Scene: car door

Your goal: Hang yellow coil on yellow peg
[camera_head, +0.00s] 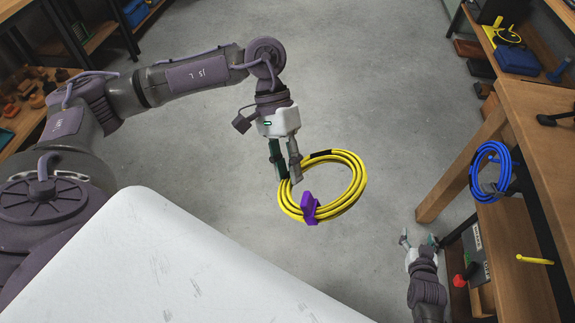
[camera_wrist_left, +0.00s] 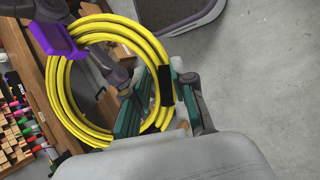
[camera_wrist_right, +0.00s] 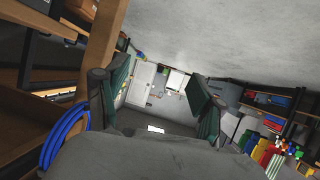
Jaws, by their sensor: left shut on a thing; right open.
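A yellow coil (camera_head: 357,190) with a black band hangs in the air in my left gripper (camera_head: 287,178). In the left wrist view, the fingers (camera_wrist_left: 163,98) are shut on the coil (camera_wrist_left: 57,95) at its black band. A purple clip (camera_head: 310,208) sits on the coil's near side, away from the fingers. The yellow peg (camera_head: 535,260) sticks out at the lower right of the head view, bare and well apart from the coil. My right gripper (camera_head: 418,240) is open and empty, low beside the wooden bench; its fingers (camera_wrist_right: 160,90) are spread in the right wrist view.
A blue coil (camera_head: 490,170) hangs at the bench side above the yellow peg. The wooden bench (camera_head: 540,130) and its leg (camera_head: 462,165) stand at the right. A white panel (camera_head: 150,260) fills the lower left. Grey floor lies open between the coil and the bench.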

